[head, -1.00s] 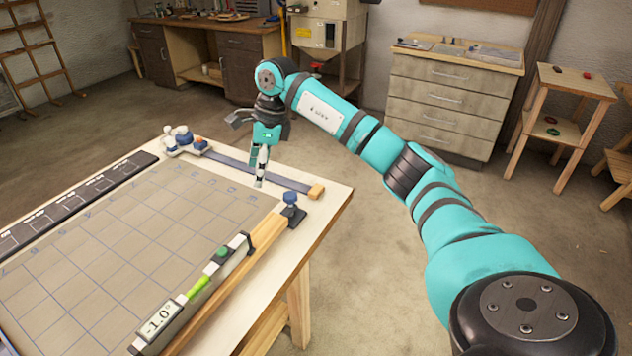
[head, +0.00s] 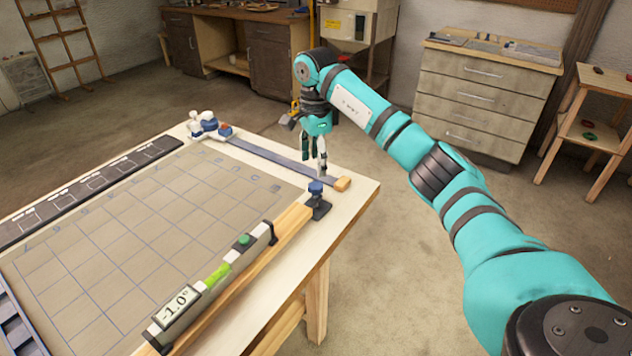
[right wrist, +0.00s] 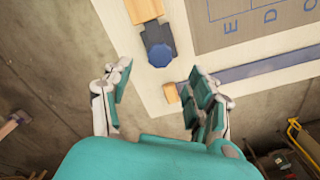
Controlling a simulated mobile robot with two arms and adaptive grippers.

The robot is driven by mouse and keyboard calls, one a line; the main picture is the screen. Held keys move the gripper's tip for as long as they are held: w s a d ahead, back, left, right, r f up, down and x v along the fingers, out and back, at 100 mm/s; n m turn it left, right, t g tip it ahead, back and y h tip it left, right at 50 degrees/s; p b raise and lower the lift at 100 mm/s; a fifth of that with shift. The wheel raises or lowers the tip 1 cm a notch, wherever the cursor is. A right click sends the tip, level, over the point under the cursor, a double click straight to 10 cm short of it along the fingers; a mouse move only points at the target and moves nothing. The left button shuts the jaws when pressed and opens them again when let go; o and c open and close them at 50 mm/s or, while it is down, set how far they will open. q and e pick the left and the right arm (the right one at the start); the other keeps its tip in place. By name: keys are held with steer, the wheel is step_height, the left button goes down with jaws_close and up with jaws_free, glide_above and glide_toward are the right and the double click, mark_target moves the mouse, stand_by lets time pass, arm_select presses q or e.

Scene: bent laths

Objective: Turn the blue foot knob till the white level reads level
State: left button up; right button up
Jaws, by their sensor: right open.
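The blue foot knob (head: 316,188) sits on a dark foot at the far end of a wooden lath (head: 292,217) near the table's right corner. The white level (head: 215,285) lies along the lath; its display reads -1.0°, with a green vial. My right gripper (head: 318,168) hangs fingers down just beyond and above the knob in the head view. In the right wrist view the gripper (right wrist: 158,98) is open and empty. The knob (right wrist: 160,53) shows ahead of the gap between its fingers, apart from them. My left gripper is not in view.
A blue-grey strip with a wooden end block (head: 342,184) lies just past the knob, near the right fingers. A clamp-like white and blue fitting (head: 205,125) stands at the strip's far end. A gridded mat (head: 130,225) covers the table's middle.

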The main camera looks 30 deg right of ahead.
mark_target(316, 185)
step_height(316, 185, down, 7)
steer(key=shift+r+p, duration=0.1)
steer(key=shift+p, duration=0.2)
steer(key=c, duration=1.2)
steer(key=shift+o, duration=0.2)
steer(key=shift+r, duration=0.1)
